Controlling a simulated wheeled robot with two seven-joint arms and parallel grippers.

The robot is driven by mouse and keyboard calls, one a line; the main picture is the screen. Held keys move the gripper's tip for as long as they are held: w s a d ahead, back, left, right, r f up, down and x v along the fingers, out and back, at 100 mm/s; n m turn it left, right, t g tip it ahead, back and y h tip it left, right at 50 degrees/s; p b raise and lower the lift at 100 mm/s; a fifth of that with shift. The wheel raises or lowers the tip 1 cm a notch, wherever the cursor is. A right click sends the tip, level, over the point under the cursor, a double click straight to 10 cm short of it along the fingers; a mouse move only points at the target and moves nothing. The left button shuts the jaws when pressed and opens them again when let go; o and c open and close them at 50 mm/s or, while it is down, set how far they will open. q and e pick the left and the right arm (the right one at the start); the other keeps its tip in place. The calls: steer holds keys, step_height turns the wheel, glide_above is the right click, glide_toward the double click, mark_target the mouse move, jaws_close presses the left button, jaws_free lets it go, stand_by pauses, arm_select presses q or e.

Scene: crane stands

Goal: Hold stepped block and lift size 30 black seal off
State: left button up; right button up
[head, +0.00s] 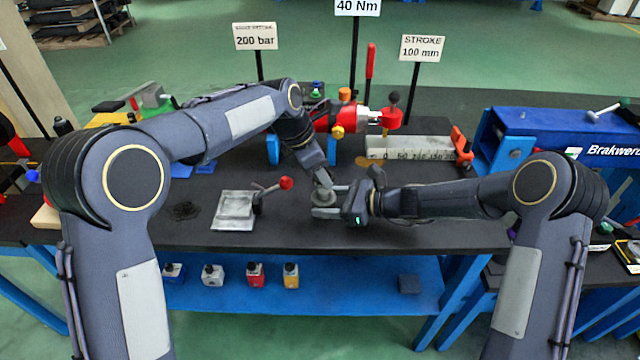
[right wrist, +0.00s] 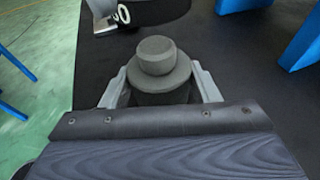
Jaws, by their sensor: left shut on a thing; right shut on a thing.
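The grey stepped block (head: 324,198) stands near the middle of the bench. In the right wrist view the stepped block (right wrist: 158,58) shows round grey tiers above a wider dark part. My right gripper (head: 335,201) comes in from the right and is shut on the block, one pale finger on each side. My left gripper (head: 323,184) reaches down from above, its tips close to the block's top in the head view.
A light metal plate (head: 235,208) and a lever with a red knob (head: 286,183) are to the left. A red cylinder assembly (head: 345,117) and a pale scale block (head: 410,149) stand behind. Several small bottles (head: 255,276) sit on the blue lower shelf (head: 340,297).

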arm_select(q)
step_height(320, 180, up, 5)
steer(key=shift+f, duration=0.1)
arm_select(e)
steer(key=o, duration=1)
